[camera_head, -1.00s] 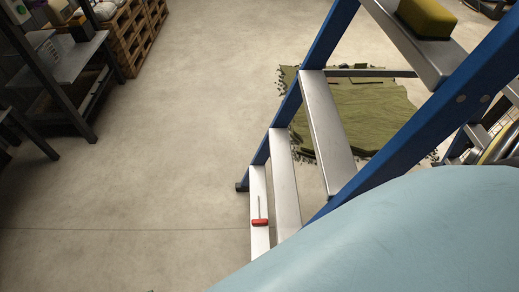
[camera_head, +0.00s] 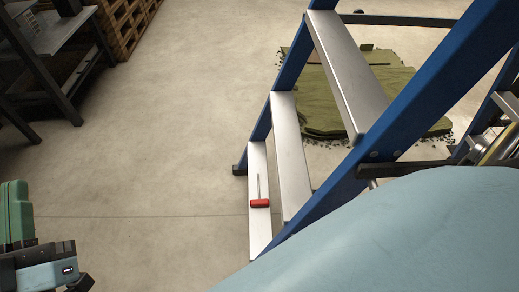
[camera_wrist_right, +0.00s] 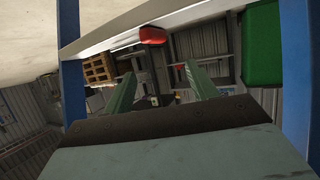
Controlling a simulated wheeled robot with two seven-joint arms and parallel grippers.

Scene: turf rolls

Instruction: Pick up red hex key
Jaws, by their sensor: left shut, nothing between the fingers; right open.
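The red hex key (camera_head: 259,203) lies on the lowest metal step of the blue ladder, its red handle towards me and its thin shaft pointing away. Its red handle also shows in the right wrist view (camera_wrist_right: 153,35), at the edge of a pale step, beyond the fingertips. My right gripper (camera_wrist_right: 160,77) is open and empty, its two green fingers apart and not touching the handle. It is hidden in the head view. My left gripper (camera_head: 17,212) is at the lower left edge of the head view, shut and empty, far from the hex key.
The blue ladder (camera_head: 371,170) rises to the right, its metal steps above the hex key. Green turf (camera_head: 325,105) lies on the floor behind it. A dark shelf (camera_head: 72,35) and wooden crates (camera_head: 125,25) stand at the upper left. The floor left of the ladder is clear.

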